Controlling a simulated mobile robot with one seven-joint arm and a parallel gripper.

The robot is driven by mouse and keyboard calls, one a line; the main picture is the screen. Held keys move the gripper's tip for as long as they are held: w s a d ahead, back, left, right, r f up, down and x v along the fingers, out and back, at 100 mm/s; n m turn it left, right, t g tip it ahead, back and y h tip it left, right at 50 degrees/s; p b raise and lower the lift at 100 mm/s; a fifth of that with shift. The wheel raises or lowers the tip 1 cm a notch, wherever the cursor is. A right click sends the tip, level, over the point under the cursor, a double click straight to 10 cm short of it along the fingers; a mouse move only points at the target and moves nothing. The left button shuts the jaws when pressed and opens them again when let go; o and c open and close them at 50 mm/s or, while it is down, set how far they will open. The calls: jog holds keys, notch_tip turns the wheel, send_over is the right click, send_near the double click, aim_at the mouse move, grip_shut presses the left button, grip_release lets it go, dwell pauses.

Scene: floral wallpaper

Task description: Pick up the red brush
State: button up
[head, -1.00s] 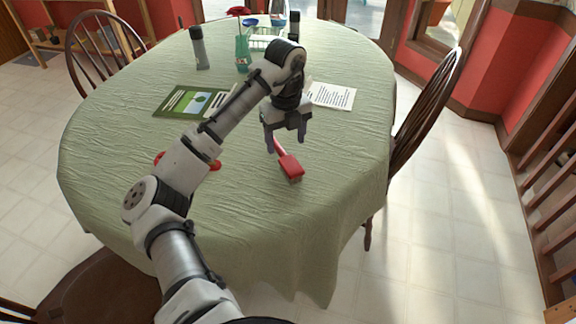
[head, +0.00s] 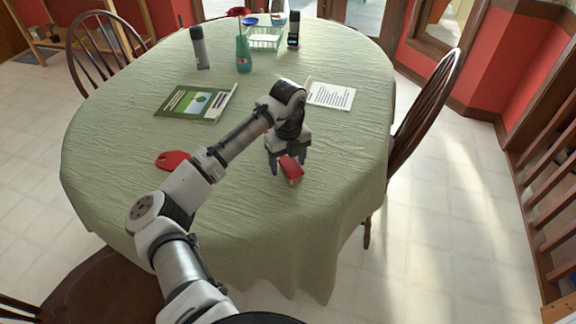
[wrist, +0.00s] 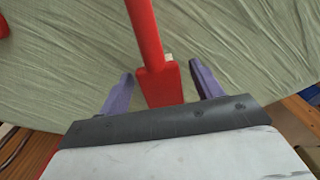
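The red brush (head: 291,168) lies on the green tablecloth near the right front of the table. Only its head end shows in the head view; my gripper hides the rest. In the wrist view the brush (wrist: 160,85) runs from the top edge down between my two purple fingers. My gripper (head: 288,170) points down over the brush. In the wrist view my gripper (wrist: 162,84) is open, with a finger on each side of the brush and a visible gap on both sides.
A red flat object (head: 173,160) lies to the left. A green book (head: 197,103), a printed sheet (head: 331,95), a teal bottle (head: 243,54), a grey bottle (head: 199,48), a dark bottle (head: 293,30) and a wire basket (head: 265,38) stand or lie farther back. The front tablecloth is clear.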

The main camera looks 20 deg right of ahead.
jog(key=c, duration=1.2)
jog(key=shift+r, duration=0.15)
